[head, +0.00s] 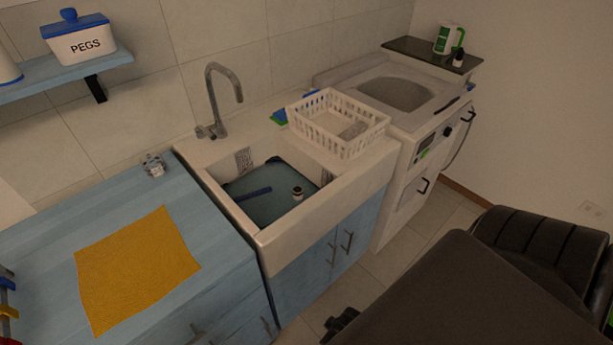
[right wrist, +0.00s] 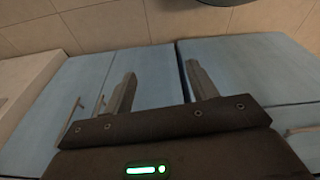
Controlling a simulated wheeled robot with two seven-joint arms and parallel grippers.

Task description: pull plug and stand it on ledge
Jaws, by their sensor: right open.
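A small plug-like piece (head: 297,193), dark below with a pale top, is in the sink (head: 262,238) at the right of the basin. The basin holds bluish water (head: 268,207), so its base is hard to see. The sink has a pale flat ledge (head: 247,138) at the back, behind the basin. My right gripper (right wrist: 163,85) is open and empty in the right wrist view, its fingers in front of blue cabinet doors, away from the plug. In the head view my dark right arm fills the lower right. My left gripper is not in view.
A dark blue strip (head: 253,194) is in the basin. A tap (head: 223,92) rises behind it and a white rack (head: 338,122) stands right of it. A yellow cloth (head: 135,268) lies on the blue counter (head: 45,240).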

